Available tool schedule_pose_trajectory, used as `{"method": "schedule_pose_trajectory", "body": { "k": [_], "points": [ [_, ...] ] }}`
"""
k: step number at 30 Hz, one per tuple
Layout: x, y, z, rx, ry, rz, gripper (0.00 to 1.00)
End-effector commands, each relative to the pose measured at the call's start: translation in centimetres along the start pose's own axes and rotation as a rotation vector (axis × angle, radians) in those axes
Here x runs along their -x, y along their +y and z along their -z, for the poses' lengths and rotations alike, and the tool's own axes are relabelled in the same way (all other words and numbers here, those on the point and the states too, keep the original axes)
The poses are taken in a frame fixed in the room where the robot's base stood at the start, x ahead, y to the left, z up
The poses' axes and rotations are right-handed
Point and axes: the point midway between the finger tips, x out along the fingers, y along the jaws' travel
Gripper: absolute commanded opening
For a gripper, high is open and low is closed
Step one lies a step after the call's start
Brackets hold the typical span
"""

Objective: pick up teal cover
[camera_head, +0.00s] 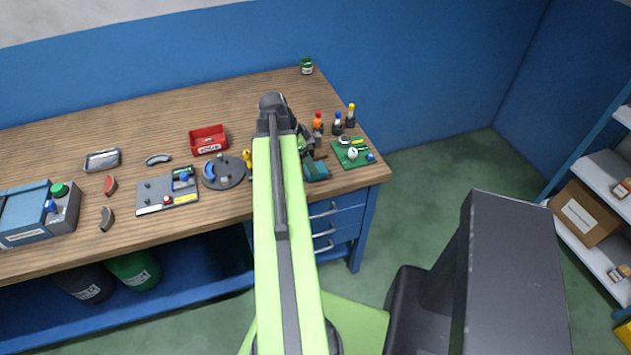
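The teal cover (317,171) is a small block-like piece near the front right edge of the wooden workbench. My green arm reaches up the middle of the picture and bends at a dark joint above the bench. My gripper (309,152) is dark and small, partly hidden behind the arm, and sits just behind and above the teal cover. I cannot tell whether it touches the cover, or whether its fingers are open or shut.
A green board (352,153) with small parts lies right of the cover. Small bottles (337,125) stand behind. A round grey plate (224,173), a grey board (167,194) and a red bin (208,140) are to the left. Shelving (600,175) stands far right.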

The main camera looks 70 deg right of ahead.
Motion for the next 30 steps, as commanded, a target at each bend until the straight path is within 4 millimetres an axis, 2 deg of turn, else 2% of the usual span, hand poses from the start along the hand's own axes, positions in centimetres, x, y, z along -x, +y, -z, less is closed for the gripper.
{"method": "schedule_pose_trajectory", "body": {
  "k": [1, 8, 17, 24, 30],
  "points": [
    [-1.3, 0.0, -0.2, 0.0, 0.0, 0.0, 0.78],
    [-1.6, 0.0, 0.0, 0.001, 0.0, 0.0, 0.78],
    [-6.4, 0.2, -0.2, 0.001, 0.0, 0.0, 0.78],
    [-6.2, 0.2, 0.1, 0.002, 0.0, 0.0, 0.78],
    [-6.2, 0.2, 0.1, 0.002, 0.0, 0.0, 0.53]
  ]
}}
